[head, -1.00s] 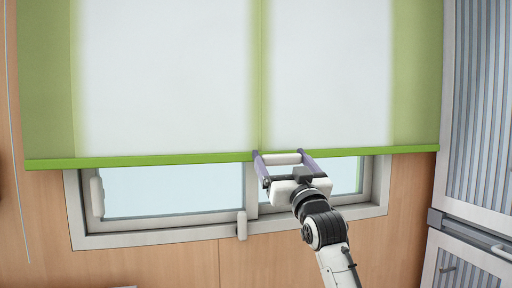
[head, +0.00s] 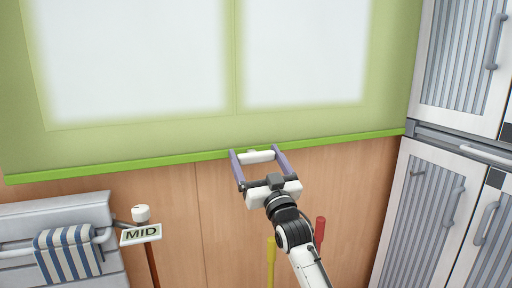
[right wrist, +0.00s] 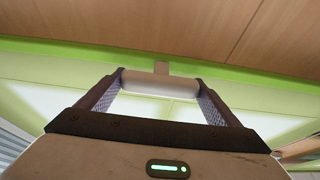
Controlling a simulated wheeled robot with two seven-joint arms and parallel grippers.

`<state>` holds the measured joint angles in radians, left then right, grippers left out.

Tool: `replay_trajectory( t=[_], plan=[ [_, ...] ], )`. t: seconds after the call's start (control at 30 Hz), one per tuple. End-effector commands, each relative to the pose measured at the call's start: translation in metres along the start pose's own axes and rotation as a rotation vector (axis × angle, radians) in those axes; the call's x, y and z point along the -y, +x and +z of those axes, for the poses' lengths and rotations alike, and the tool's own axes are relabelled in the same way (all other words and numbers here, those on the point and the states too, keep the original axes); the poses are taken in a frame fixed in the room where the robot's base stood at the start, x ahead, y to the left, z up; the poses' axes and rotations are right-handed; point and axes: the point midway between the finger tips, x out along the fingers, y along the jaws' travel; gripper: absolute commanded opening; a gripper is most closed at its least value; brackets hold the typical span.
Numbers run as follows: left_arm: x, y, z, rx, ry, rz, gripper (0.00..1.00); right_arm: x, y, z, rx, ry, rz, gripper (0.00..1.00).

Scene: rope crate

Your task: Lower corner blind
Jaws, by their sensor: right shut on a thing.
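The green roller blind (head: 150,140) hangs over the window in the head view, and light shows through it. Its bright green bottom bar (head: 120,170) lies below the window opening, which it covers fully. My right gripper (head: 258,157) is at the bar, shut on a white pull handle (head: 258,155) at the bar's middle. In the right wrist view the handle (right wrist: 146,84) lies crosswise between the two fingers, with the bar beyond it. My left gripper is not in view.
A sign reading MID (head: 141,234) stands at lower left, beside a grey unit (head: 60,215) with a striped towel (head: 68,250). White ribbed cabinets (head: 430,200) stand at right. Yellow (head: 270,262) and red (head: 320,230) handles rise near my right arm. Wood wall (head: 165,190) shows below the bar.

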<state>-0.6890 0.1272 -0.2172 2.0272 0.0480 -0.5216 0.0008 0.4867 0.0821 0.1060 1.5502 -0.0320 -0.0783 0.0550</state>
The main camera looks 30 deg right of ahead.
Motion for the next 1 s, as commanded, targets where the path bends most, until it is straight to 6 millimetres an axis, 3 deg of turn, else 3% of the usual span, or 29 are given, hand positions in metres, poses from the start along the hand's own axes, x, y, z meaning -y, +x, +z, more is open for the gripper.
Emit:
replay_trajectory(
  t=[0.1,0.5,0.53,0.6,0.87,1.0],
  plan=[
    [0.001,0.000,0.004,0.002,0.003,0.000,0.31,0.000,-0.004,0.009,0.005,0.000,0.000,0.46],
    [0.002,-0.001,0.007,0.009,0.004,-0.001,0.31,0.000,-0.005,0.014,0.011,-0.001,0.000,0.46],
    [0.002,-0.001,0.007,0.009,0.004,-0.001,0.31,0.000,-0.005,0.014,0.012,0.000,0.000,0.91],
    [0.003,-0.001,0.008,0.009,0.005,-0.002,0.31,0.000,-0.005,0.013,0.010,0.000,0.000,1.00],
    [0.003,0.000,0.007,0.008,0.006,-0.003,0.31,0.000,-0.006,0.010,0.005,0.000,0.000,1.00],
    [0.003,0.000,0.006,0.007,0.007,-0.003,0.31,0.000,-0.021,0.011,0.006,0.000,0.000,1.00]
  ],
)
